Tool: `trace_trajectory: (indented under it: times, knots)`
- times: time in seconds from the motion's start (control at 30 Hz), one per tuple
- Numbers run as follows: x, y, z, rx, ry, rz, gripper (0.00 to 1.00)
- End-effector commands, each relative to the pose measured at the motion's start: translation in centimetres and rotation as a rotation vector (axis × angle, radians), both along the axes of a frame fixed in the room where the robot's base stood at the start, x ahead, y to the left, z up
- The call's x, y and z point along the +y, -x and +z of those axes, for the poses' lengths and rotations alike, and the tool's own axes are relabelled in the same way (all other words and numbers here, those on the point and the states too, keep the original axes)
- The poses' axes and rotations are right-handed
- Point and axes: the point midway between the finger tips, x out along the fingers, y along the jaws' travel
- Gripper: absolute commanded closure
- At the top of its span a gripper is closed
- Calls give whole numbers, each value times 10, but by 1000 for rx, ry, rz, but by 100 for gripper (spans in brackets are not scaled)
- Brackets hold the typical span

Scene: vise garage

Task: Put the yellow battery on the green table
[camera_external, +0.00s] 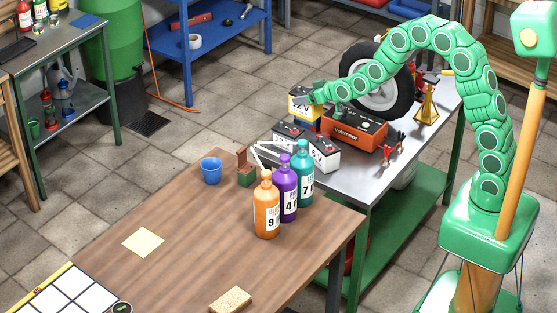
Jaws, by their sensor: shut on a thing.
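The yellow battery (302,113) has a dark top and a light label. It is upright at the far left edge of the steel-topped bench with a green frame (352,193). My gripper (311,97) is shut on the yellow battery at its upper right. I cannot tell whether the battery touches the bench or hangs just above it. The fingers are small and partly hidden against the battery. Another steel-topped table with green legs (66,42) stands at the far left.
White-and-black batteries (323,156), an orange Voltmeister unit (354,132) and a wheel (383,92) crowd the bench. Bottles (266,212), a blue cup (211,170) and a sponge (230,299) stand on the wooden table (190,235).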

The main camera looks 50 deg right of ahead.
Motion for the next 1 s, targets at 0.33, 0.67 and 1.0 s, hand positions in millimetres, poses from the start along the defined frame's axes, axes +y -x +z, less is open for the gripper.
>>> trace_trajectory:
  times: [0.33, 0.67, 1.0]
  knots:
    - [-6, 20, -2, -7, 1, -12, 100]
    - [-6, 42, 11, -8, 0, -13, 100]
    - [-6, 77, 27, -6, -1, -13, 100]
